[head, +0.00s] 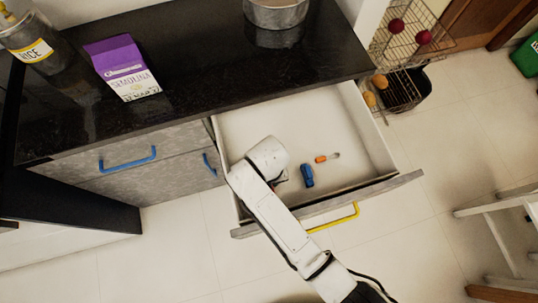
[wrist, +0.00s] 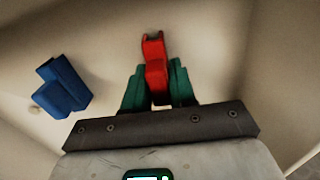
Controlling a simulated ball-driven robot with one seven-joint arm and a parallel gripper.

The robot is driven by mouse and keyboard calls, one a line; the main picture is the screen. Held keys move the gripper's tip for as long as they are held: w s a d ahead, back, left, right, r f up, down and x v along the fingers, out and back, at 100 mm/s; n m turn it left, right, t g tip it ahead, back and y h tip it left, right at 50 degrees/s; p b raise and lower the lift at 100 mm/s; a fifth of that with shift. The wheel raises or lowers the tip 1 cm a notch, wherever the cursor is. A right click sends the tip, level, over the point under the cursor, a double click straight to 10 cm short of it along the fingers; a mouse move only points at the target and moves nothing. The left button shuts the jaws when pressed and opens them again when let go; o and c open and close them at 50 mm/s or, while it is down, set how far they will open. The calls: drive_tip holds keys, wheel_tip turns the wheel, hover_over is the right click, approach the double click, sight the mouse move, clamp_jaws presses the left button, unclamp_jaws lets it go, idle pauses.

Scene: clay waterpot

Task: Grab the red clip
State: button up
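The red clip (wrist: 154,58) is in the wrist view, between the two green fingers of my gripper (wrist: 156,85). The fingers press close on both sides of its lower part, with no clear gap showing. Its upper end sticks out past the fingertips. In the head view my gripper is low inside the open white drawer (head: 250,125), mostly hidden behind my white arm; only a small bit of red shows there. I cannot tell whether the clip touches the drawer floor.
A blue object (head: 307,175) lies right of my gripper in the head view; it also shows at left in the wrist view (wrist: 62,88). An orange-handled item (head: 321,159) lies beyond it. Drawer walls surround my gripper; the drawer front has a yellow handle (head: 335,218).

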clamp_jaws()
